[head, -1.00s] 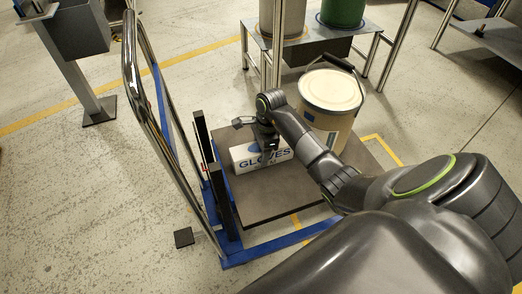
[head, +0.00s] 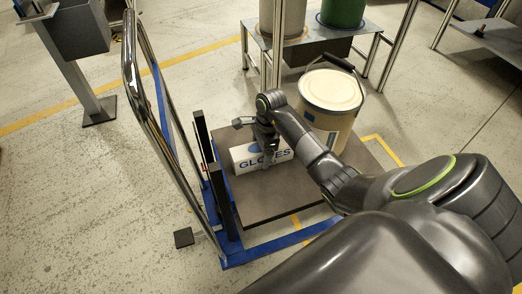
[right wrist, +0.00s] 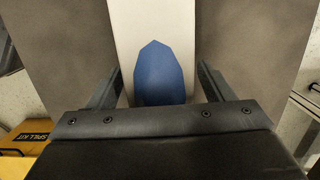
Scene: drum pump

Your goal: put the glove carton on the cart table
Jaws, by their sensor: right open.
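The glove carton (head: 247,158) is a long white box with blue "GLOVES" lettering. It lies flat on the dark top of the cart table (head: 283,203), toward its left side by the black posts. My right gripper (head: 268,150) is over the carton, pointing down, and hides part of the lettering. In the right wrist view the open fingers (right wrist: 157,88) stand on either side of the white carton (right wrist: 152,18), whose blue patch shows between them. A small gap shows by the right finger; contact on the left is unclear. My left gripper is out of view.
A lidded drum (head: 329,104) stands at the back right of the cart table. The cart's chrome handle (head: 130,65) rises at the left. A steel stand with two drums is behind. The cart top's front is clear. A yellow spill kit (right wrist: 25,138) shows in the wrist view.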

